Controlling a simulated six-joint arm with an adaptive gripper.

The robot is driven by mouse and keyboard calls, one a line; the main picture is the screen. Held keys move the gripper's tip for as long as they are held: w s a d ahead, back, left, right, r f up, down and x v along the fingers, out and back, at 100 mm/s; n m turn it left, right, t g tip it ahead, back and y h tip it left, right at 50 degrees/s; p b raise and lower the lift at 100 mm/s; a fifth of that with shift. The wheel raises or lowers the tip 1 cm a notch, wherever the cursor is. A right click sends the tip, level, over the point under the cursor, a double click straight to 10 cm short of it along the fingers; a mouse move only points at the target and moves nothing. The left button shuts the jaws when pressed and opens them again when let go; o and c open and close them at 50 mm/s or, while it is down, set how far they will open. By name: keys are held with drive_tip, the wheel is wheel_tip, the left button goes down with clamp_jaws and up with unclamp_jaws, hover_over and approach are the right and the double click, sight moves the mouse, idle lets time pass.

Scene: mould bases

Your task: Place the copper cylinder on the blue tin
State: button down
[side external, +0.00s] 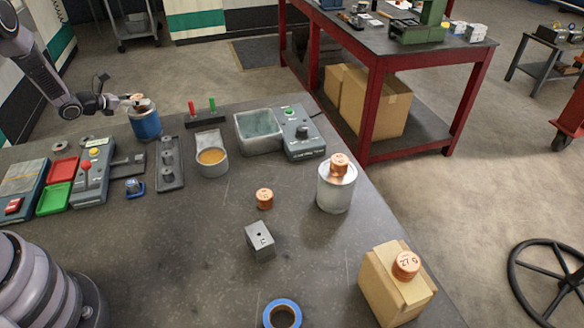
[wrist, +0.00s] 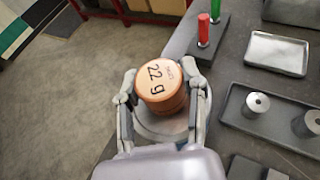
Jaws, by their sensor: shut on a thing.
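My gripper (wrist: 158,98) is shut on a copper cylinder (wrist: 161,86) stamped "22 g", with one finger on each side. In the side view my gripper (side external: 130,99) is at the blue tin (side external: 146,126), at the far left of the bench. The cylinder is over the tin's round top, which shows beneath it in the wrist view (wrist: 158,130). I cannot tell whether the cylinder touches the lid. In the side view the held cylinder is small and partly covered by the fingers.
Other copper cylinders are on the bench (side external: 264,199), on a pale tin (side external: 338,165) and on a cardboard box (side external: 406,265). A stand with red and green pegs (side external: 205,118) is right of the blue tin. A grey tray (wrist: 277,54) lies nearby.

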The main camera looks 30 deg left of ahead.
drive_tip(key=c, duration=0.6)
unclamp_jaws()
drive_tip(key=shift+f, duration=0.1)
